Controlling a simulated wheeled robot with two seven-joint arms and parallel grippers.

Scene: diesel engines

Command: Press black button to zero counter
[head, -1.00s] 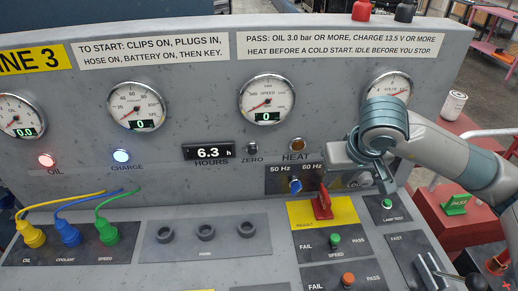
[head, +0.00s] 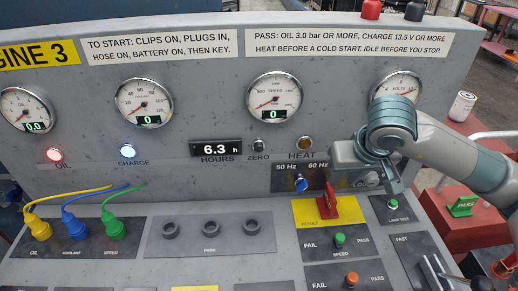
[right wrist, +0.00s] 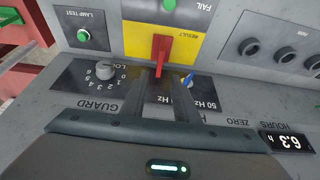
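The small dark ZERO button (head: 258,145) sits on the upright panel in the head view, right of the hours counter (head: 215,148), which reads 6.3 h. In the right wrist view the counter (right wrist: 287,138) shows upside down at the right edge; the button is not visible there, only its label. My right gripper (head: 392,182) is in front of the panel, right of the button and apart from it. In the right wrist view my right gripper (right wrist: 161,75) has its two fingers spread with nothing held between them. My left gripper is out of view.
A red lever (head: 327,203) on a yellow RESULT plate and a blue 50/60 Hz switch (head: 300,184) stand near the right gripper. The HEAT button (head: 304,143) is right of ZERO. Colored plugs (head: 75,228) with cables are at the left. The panel directly around ZERO is clear.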

